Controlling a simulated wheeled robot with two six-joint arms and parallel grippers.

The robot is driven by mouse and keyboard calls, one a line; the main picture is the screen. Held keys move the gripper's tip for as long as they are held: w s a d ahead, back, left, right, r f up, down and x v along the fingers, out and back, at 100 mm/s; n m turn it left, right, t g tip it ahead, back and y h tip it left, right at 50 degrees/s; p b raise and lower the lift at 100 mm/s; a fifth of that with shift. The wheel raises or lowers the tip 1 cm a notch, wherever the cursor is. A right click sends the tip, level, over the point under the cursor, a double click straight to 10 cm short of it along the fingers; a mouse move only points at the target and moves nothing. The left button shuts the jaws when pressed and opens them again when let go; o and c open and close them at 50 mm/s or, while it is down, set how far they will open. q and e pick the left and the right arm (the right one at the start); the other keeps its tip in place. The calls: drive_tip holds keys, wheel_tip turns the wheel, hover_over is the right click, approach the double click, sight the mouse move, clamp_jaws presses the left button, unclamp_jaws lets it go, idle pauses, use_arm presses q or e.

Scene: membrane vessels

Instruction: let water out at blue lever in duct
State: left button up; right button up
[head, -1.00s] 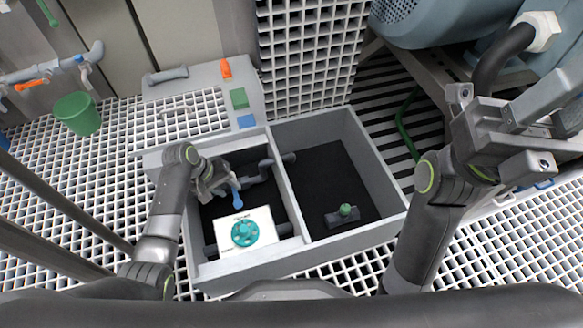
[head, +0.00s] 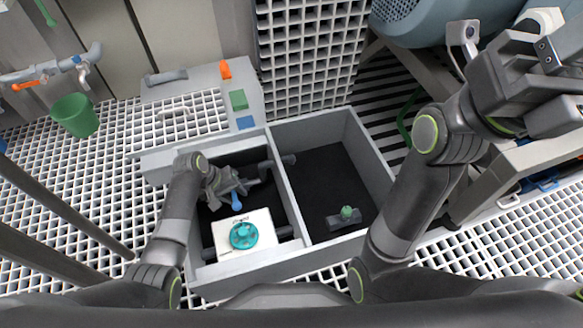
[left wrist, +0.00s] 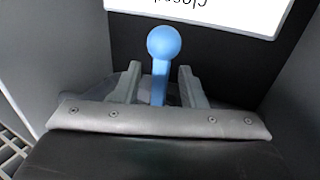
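A blue lever (head: 236,200) with a ball end sits in the left compartment of the open grey duct (head: 240,268). It also shows in the left wrist view (left wrist: 164,58), upright between two grey fingers. My left gripper (head: 235,184) is inside that compartment at the lever. Its fingers are open (left wrist: 160,88), one on each side of the lever's stem, with a gap on both sides. The lever's base is hidden behind the gripper. My right gripper (head: 545,85) is raised at the far right, away from the duct; its fingers are not clear.
A teal handwheel (head: 243,235) on a white plate (head: 262,218) sits near the lever; the plate's edge reads "closed" upside down in the wrist view. A green-knobbed fitting (head: 346,214) lies in the right compartment. Duct walls (head: 283,195) and a dark pipe (head: 268,168) flank the left gripper.

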use_arm(q)
clamp_jaws()
